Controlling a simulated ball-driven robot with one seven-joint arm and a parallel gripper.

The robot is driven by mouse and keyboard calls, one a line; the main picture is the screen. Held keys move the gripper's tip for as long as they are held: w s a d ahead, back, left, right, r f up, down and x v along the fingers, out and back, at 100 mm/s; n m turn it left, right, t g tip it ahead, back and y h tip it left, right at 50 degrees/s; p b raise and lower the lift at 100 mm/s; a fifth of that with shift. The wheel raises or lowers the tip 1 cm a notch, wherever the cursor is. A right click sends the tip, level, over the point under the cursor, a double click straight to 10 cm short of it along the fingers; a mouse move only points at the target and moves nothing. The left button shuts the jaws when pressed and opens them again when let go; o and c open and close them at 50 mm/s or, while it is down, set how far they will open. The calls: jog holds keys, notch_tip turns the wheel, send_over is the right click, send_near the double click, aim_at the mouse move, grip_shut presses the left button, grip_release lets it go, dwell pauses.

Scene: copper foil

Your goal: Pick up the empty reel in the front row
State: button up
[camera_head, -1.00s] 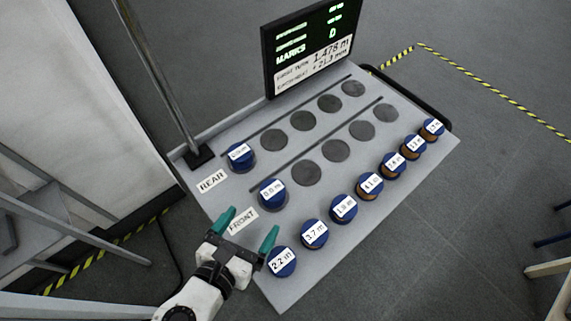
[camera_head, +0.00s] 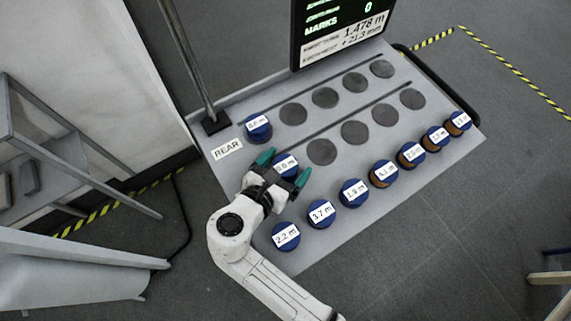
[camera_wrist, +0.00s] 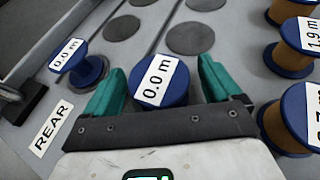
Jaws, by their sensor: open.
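The empty reel in the front row (camera_head: 286,160) is blue with a white label reading 0.0 m. In the head view my gripper (camera_head: 284,166) is at this reel and partly hides it. In the wrist view the same reel (camera_wrist: 164,82) stands between the two teal fingers of my gripper (camera_wrist: 160,88), which are open with a gap on either side. A second blue reel labelled 0.0 m (camera_head: 257,128) stands in the rear row by the REAR label; it also shows in the wrist view (camera_wrist: 76,62).
Several labelled reels, such as 2.2 m (camera_head: 286,236) and 3.7 m (camera_head: 321,213), line the table's near right edge. Dark round spots (camera_head: 355,132) to the right are bare. A post (camera_head: 186,60) and a screen (camera_head: 340,30) stand at the back.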

jog(key=shift+x, duration=0.75)
jog(key=shift+c, duration=0.2)
jog(key=shift+r, duration=0.1)
jog(key=c, duration=1)
jog(key=shift+c, duration=0.2)
